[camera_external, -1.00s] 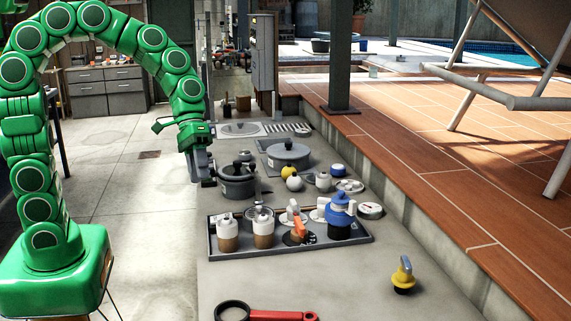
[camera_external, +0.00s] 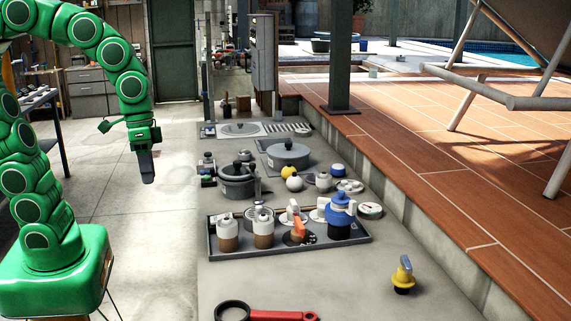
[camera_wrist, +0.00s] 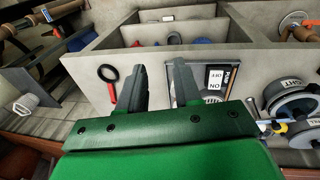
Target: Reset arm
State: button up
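My green arm arches on the left in the external view. My gripper (camera_external: 147,178) points down over the bare floor, left of the grey bench and apart from everything on it. In the wrist view the two dark fingers of my gripper (camera_wrist: 157,88) stand apart with a gap between them. Nothing shows between the fingers.
A grey tray (camera_external: 370,239) on the bench holds several valves. A grey pot (camera_external: 237,184) and a second lidded pot (camera_external: 288,158) stand behind it. A red wrench (camera_external: 285,315) and a yellow valve (camera_external: 403,272) are at the front. The concrete floor (camera_external: 150,240) is clear.

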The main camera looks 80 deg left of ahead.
jog(key=s+a+f+g+y, duration=0.1)
jog(key=s+a, duration=0.2)
jog(key=s, duration=0.3)
jog(key=s+a+f+g, duration=0.1)
jog(key=s+a+f, duration=0.1)
jog(key=s, duration=0.5)
jog(key=shift+s+a+f+m+y, duration=0.15)
jog(key=shift+s+a+m+y, duration=0.15)
jog(key=shift+a+y, duration=0.15)
dwell(1.1)
